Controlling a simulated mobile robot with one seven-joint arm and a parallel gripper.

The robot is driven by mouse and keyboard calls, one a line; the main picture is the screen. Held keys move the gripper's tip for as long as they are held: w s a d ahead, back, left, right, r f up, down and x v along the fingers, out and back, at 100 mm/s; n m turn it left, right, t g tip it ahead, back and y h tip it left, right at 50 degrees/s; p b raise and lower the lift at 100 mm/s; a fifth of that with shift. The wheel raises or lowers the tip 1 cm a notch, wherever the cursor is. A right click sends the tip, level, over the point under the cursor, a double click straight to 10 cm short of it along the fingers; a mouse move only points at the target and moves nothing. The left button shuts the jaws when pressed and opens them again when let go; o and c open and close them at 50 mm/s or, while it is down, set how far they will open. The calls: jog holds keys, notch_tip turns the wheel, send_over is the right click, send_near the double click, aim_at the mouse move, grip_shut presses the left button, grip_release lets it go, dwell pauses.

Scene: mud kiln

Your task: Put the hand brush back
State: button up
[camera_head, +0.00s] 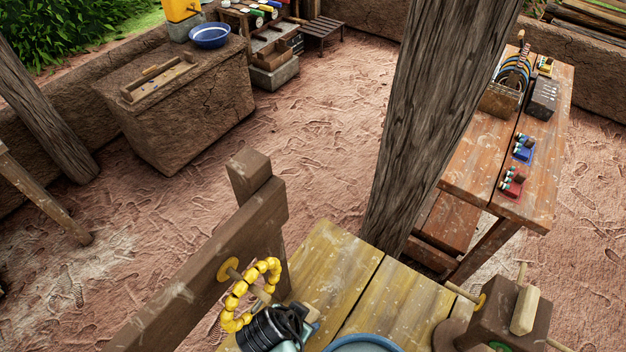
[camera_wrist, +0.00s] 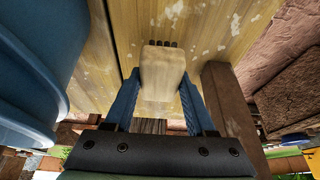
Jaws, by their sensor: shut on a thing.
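In the wrist view, my gripper (camera_wrist: 161,80) has its two blue fingers closed on the sides of a pale wooden block, which I take to be the hand brush (camera_wrist: 162,68). A row of dark tufts shows at its far end. The brush appears over the yellowish plank table top (camera_wrist: 210,28); I cannot tell whether it touches it. In the head view, my dark wrist is at the bottom, beside the yellow beaded ring, and a bit of pale wood shows next to it. The fingers are mostly hidden there.
The yellow beaded ring (camera_head: 239,296) hangs on a peg of a brown wooden rail (camera_head: 205,275). A blue round tub (camera_head: 365,345) stands close by, also large in the wrist view (camera_wrist: 30,75). A brown pegged block (camera_head: 500,318) is at right. A thick post (camera_head: 430,120) rises behind the table.

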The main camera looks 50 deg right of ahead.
aim_at(312, 310)
jog(key=d+f, duration=0.2)
jog(key=d, duration=0.1)
jog(key=shift+w+d, duration=0.1)
jog(key=shift+w, duration=0.05)
jog(key=shift+d+f, duration=0.2)
jog(key=shift+f, duration=0.05)
jog(key=shift+f, duration=0.15)
jog(key=o, duration=1.3)
